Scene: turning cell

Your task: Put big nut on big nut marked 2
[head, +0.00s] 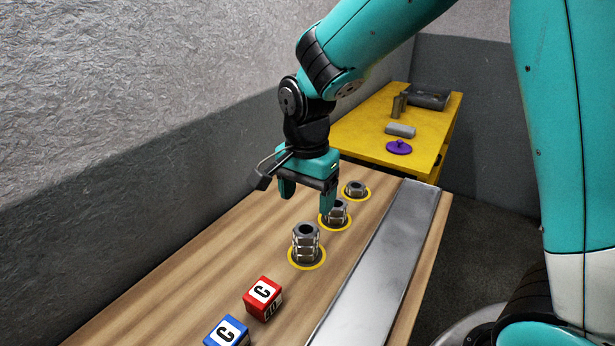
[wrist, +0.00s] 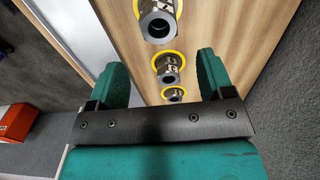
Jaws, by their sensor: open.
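Three dark steel nut stacks stand in a row on the wooden table, each in a yellow ring. The near stack (head: 306,242) is tallest, the middle stack (head: 340,210) is shorter, and the far nut (head: 356,189) is lowest. In the wrist view the near stack (wrist: 157,22) is at the top, the middle stack (wrist: 168,67) below it, and the far nut (wrist: 175,94) lowest. Pale marks show on their sides, but I cannot read a 2. My gripper (head: 307,198) is open and empty above the table; its right finger partly covers the middle stack in the head view.
A red block (head: 263,297) and a blue block (head: 227,331) lie at the near end. A metal strip (head: 385,265) runs along the table's right side. Behind stands a yellow table (head: 425,125) with a purple lidlike part (head: 398,148). A grey wall borders the left.

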